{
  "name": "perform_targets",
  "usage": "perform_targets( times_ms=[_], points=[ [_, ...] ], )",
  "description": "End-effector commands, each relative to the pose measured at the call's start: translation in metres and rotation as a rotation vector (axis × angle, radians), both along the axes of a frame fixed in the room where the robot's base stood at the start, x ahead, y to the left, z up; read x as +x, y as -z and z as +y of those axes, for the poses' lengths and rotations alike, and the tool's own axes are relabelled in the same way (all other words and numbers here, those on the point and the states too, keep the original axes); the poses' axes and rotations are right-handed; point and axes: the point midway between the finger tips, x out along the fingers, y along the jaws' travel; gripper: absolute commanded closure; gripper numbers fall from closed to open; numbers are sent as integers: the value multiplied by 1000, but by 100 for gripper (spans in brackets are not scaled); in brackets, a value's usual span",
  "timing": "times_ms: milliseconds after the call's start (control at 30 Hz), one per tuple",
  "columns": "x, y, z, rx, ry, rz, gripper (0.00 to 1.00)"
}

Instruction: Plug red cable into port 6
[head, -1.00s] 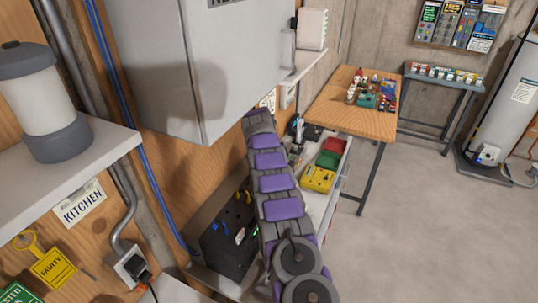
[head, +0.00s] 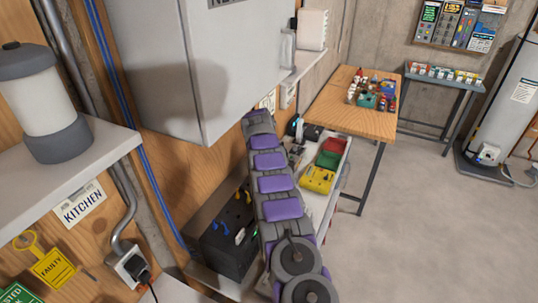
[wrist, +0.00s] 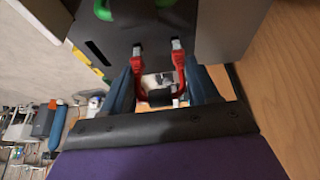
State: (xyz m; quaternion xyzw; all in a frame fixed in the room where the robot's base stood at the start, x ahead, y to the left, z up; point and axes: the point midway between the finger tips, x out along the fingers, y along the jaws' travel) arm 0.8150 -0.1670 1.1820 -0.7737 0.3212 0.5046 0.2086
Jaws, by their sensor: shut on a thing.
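The red cable (wrist: 143,92) shows in the wrist view as a loop with a red plug at each end. The plugs lie close to two small dark slots in a grey panel (wrist: 100,25). I cannot tell how deep either plug sits. My gripper (wrist: 160,75) has its blue fingers on either side of the loop and is shut on the red cable. No port number is readable, so port 6 cannot be picked out. In the head view my arm hides the gripper and the cable.
A dark box (head: 228,250) with blue and yellow plugs stands left of my arm. A grey cabinet (head: 165,60) hangs above it. Yellow (head: 317,180), red and green bins sit on a white shelf to the right. A wooden table (head: 350,115) stands behind; the floor at right is clear.

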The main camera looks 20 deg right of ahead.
Motion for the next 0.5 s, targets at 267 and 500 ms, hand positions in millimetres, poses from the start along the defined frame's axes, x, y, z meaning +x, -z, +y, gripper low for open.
perform_targets(
  times_ms=[267,500],
  points=[
    [0,1,0,0,0,0,85],
    [0,5,0,0,0,0,85]
  ],
)
